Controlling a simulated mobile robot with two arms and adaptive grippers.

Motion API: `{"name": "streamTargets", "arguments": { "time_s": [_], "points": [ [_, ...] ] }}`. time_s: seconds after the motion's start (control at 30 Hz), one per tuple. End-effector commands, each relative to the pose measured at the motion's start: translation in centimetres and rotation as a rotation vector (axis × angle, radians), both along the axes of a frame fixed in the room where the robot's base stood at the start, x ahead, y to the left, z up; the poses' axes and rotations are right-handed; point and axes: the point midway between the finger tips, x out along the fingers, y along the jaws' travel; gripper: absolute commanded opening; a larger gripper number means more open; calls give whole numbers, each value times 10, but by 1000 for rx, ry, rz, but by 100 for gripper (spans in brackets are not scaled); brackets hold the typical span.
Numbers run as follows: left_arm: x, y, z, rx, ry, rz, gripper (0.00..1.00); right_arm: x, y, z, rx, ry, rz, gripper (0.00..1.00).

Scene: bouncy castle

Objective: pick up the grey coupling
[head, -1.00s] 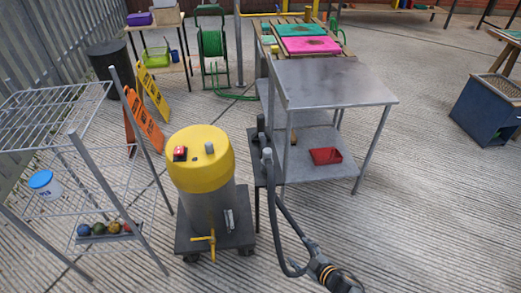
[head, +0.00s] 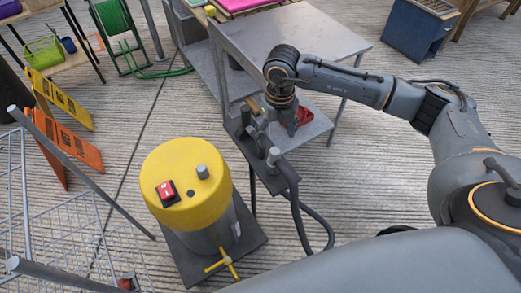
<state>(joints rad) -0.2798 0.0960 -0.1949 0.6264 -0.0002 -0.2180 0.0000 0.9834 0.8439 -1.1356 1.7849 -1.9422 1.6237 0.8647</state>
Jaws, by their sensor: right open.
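A grey fitting, which looks like the coupling (head: 273,154), stands upright at the end of a black hose on a narrow dark stand (head: 262,173). My right gripper (head: 284,128) points down over the far end of that stand, just beyond the fitting and apart from it. It is open; its fingertips are small and partly lost against the dark parts behind them. Another short grey upright piece (head: 254,134) stands on the stand beside the gripper; I cannot tell whether they touch. My left gripper is not in view.
A yellow-topped machine (head: 188,185) with a red switch stands left of the stand. A wire rack (head: 60,235) is at lower left. Open floor lies between.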

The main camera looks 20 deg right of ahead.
Motion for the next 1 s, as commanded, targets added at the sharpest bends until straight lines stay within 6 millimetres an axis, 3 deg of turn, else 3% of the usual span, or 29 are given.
{"name": "streamTargets", "arguments": {
  "time_s": [0.1, 0.3, 0.47, 0.73, 1.0],
  "points": [
    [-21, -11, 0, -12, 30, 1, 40, -1, -3, -14, -15, 2, -2, 70],
    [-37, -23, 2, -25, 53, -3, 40, -1, -2, -54, -11, 3, 0, 70],
    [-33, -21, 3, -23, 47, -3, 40, 0, -2, -77, -9, 0, 0, 70],
    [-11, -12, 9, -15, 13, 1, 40, 4, -1, -98, -8, 1, 0, 70],
    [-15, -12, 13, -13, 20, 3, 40, 8, -1, -133, -8, 1, 0, 70]
  ]
}}
